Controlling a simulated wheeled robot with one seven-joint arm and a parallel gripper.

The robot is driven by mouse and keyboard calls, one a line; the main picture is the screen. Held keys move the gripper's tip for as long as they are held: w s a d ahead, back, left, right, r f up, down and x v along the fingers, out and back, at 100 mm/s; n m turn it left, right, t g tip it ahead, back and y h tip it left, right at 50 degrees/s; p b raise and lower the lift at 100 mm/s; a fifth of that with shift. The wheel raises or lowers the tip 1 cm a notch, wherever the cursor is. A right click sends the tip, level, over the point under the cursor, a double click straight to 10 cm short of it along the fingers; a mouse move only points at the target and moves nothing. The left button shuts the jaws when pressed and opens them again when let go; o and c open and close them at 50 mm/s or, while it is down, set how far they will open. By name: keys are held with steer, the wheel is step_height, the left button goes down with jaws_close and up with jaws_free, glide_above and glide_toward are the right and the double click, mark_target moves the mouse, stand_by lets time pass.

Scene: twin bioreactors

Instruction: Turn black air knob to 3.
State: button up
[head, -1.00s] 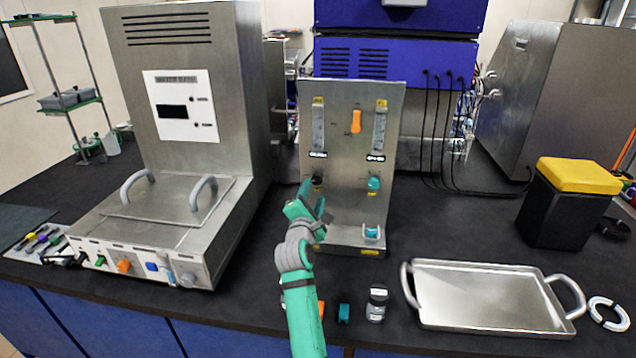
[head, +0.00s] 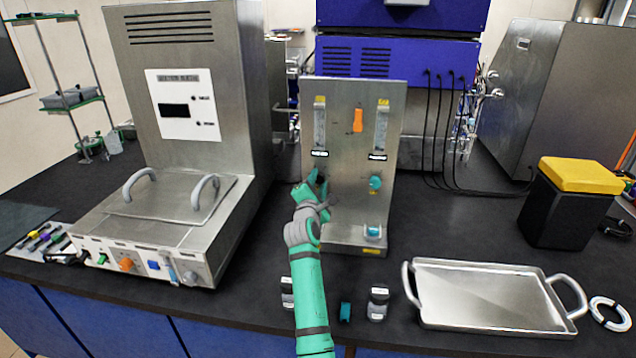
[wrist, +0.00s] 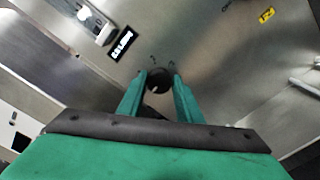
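The black air knob (wrist: 159,81) sits on the upright metal panel (head: 345,120), under the left flow tube (head: 319,128). In the wrist view it lies between the two fingertips of my gripper (wrist: 158,74), with little or no gap on either side. I cannot tell whether the fingers press on it. A small pale mark shows on its face; the scale numbers are not readable. In the head view my gripper (head: 317,184) is at the panel and largely hides the knob.
A teal knob (head: 375,183) is to the right on the same panel, with an orange part (head: 358,120) above. A metal tray (head: 490,297) lies at the right front. Small bottles (head: 378,303) stand in front of the panel. A steel unit (head: 185,130) stands left.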

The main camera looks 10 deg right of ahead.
steer(key=c, duration=0.5)
